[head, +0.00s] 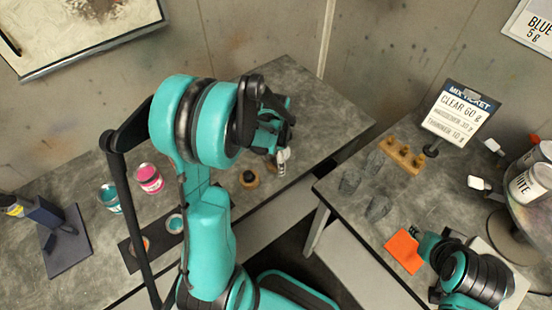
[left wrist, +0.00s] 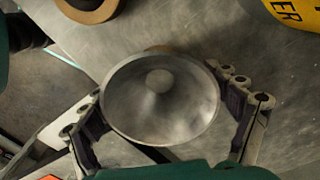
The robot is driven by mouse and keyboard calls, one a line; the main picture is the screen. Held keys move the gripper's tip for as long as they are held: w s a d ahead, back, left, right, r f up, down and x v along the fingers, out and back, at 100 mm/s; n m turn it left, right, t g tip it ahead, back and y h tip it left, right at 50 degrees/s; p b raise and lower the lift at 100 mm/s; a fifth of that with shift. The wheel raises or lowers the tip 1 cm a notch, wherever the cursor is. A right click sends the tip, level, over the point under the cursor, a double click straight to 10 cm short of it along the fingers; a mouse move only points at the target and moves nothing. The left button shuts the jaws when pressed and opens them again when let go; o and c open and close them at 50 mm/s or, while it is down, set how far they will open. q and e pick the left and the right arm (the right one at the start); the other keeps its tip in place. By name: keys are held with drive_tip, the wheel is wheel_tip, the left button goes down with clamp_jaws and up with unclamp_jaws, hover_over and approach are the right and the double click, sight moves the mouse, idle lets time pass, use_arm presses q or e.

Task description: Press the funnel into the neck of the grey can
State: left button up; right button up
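The funnel (left wrist: 160,98) is a round, shiny grey metal bowl, seen from its wide side in the left wrist view. My left gripper (left wrist: 168,105) has one finger on each side of it, against the rim, and appears to hold it. I cannot make out the grey can in either view. My right gripper (head: 426,244) is beside an orange cloth (head: 403,251); its fingers are not clear.
A yellow container (left wrist: 294,14) is at the wrist view's top right. Pink (head: 149,178) and teal (head: 110,197) pots stand left. The right table (head: 345,212) holds cups and a mix-ticket sign (head: 462,112).

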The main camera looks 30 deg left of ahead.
use_arm(q)
drive_tip(key=c, duration=0.8)
drive_tip(key=shift+r, duration=0.1)
